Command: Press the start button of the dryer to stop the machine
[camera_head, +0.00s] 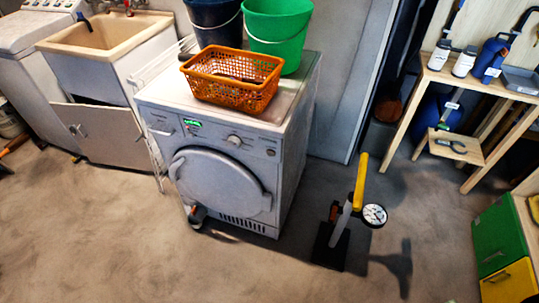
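The dryer (291,165) is a white front-loader standing in the middle of the view, with its round grey door (220,183) shut. Its control panel (210,133) runs along the top of the front. A small green display (192,122) is lit at the left of the panel. A round knob (234,140) sits near the middle. A small dark spot, possibly a button (270,153), shows at the right; I cannot tell for sure which control is the start button. Neither of my grippers is in view.
An orange basket (232,88), a green bucket (280,28) and a dark bucket (214,22) stand on the dryer. A yellow-handled floor pump (358,185) stands to its right. A sink cabinet (103,133) is at left. The floor in front is mostly clear.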

